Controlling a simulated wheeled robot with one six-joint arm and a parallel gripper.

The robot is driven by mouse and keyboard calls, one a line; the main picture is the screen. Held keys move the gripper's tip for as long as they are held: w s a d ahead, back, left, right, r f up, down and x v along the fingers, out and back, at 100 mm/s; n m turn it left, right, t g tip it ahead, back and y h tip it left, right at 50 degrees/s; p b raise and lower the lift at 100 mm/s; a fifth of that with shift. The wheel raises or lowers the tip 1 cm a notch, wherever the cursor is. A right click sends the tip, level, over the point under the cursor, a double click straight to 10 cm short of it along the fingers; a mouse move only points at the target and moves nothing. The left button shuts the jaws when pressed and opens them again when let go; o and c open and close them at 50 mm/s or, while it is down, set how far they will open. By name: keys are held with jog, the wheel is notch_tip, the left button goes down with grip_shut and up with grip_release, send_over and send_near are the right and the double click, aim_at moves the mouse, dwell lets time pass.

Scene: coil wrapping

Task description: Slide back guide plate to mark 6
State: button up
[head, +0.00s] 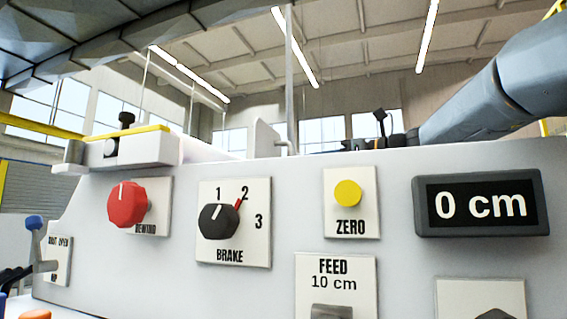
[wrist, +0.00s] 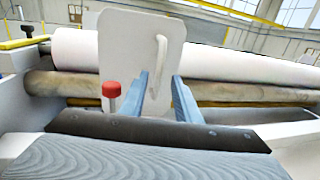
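The guide plate (wrist: 125,50) is a pale upright plate with rounded corners and a curved handle (wrist: 160,58) in the wrist view. In the head view a pale plate (head: 265,138) stands behind the panel's top edge. A red-topped knob (wrist: 111,90) is in front of the plate's lower left. No numbered scale or mark 6 shows for the plate.
A large white roll (wrist: 240,66) and a tan roller (wrist: 65,84) lie behind the plate. The machine's front panel carries a red rotary knob (head: 126,204), a brake selector (head: 218,220), a yellow zero button (head: 347,193) and a display (head: 481,204) reading 0 cm.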

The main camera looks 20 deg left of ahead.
jog(key=p+x, duration=0.2)
jog(key=x, duration=0.4)
jog(key=shift+s+a, duration=0.1)
grip_shut()
